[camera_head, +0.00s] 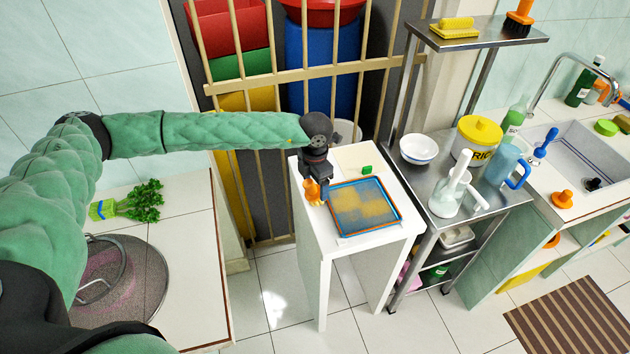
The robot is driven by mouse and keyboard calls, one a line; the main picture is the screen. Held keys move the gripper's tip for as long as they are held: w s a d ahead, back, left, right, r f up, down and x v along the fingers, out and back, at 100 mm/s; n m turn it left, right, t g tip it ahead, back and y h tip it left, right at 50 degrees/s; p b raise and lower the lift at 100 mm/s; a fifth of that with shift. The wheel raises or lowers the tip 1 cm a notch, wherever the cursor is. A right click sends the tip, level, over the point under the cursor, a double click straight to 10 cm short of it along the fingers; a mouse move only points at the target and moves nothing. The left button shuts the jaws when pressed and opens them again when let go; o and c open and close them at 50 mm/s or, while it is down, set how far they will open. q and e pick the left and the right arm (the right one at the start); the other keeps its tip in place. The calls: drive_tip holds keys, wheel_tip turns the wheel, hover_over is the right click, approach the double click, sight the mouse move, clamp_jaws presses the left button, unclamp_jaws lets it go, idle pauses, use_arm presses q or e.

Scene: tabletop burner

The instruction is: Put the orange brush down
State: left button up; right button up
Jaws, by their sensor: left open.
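My left gripper (318,184) points down over the white stand, at the left edge of a blue tray with an orange rim (399,212). It is open. A small orange object (312,191), which may be the orange brush, shows right at the fingers, low over the stand or on it. I cannot tell whether the fingers touch it. Another orange brush with dark bristles (519,18) stands upright on the high metal shelf, far from the gripper. My right gripper is not in view.
The white stand (340,242) also bears a small green block (367,170). To the right, a metal cart holds a white bowl (419,149), a yellow-lidded container (478,137) and a blue jug (504,166). Wooden bars (300,75) rise behind the stand. Greens (140,203) lie on the left counter.

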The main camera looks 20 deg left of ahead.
use_arm(q)
drive_tip(key=shift+r, duration=0.15)
drive_tip(key=shift+r+p, duration=0.1)
drive_tip(key=shift+p, duration=0.2)
drive_tip(key=shift+r, duration=0.3)
wheel_tip(320, 180, up, 12)
drive_tip(key=b, duration=0.5)
drive_tip(key=shift+f, duration=0.2)
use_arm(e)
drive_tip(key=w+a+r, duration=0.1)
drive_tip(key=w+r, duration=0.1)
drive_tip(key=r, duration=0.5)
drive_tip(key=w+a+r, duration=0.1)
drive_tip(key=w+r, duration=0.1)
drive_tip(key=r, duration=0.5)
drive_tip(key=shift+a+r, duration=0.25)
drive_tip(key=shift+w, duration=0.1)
